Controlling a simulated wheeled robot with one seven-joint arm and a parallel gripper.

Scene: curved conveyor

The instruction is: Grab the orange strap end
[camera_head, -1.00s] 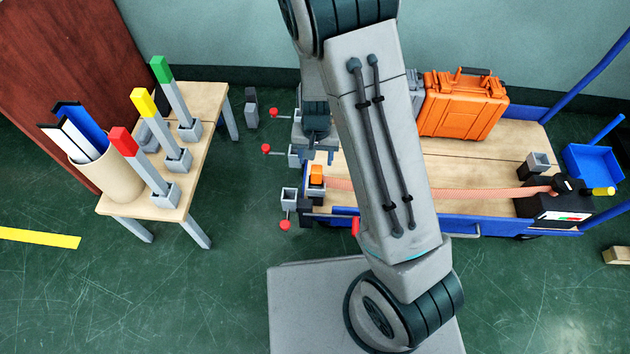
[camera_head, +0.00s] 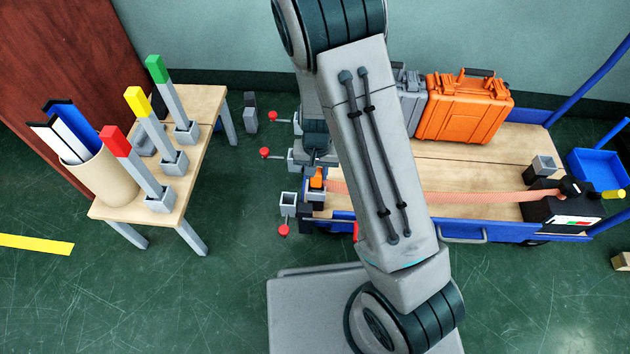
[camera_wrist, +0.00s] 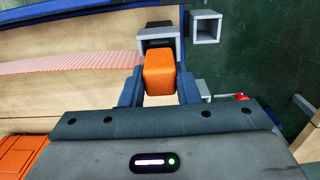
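The orange strap end (camera_wrist: 160,74) is a small block at the left end of the pale orange strap (camera_head: 450,197), by a grey square holder at the cart's left end. It also shows in the head view (camera_head: 316,179), just below my gripper (camera_head: 318,164). In the wrist view, the two fingers of my gripper (camera_wrist: 160,88) stand on either side of the orange end, very close to its sides. I cannot tell whether they press on it. The strap runs across the cart to a black box (camera_head: 560,208) at the right, partly hidden behind my arm.
The wooden-topped blue cart (camera_head: 475,165) carries an orange case (camera_head: 463,110) and a grey case (camera_head: 409,100) at the back. An empty grey square holder (camera_wrist: 205,27) is beside the strap end. A side table (camera_head: 205,105) with coloured posts stands left, with floor between.

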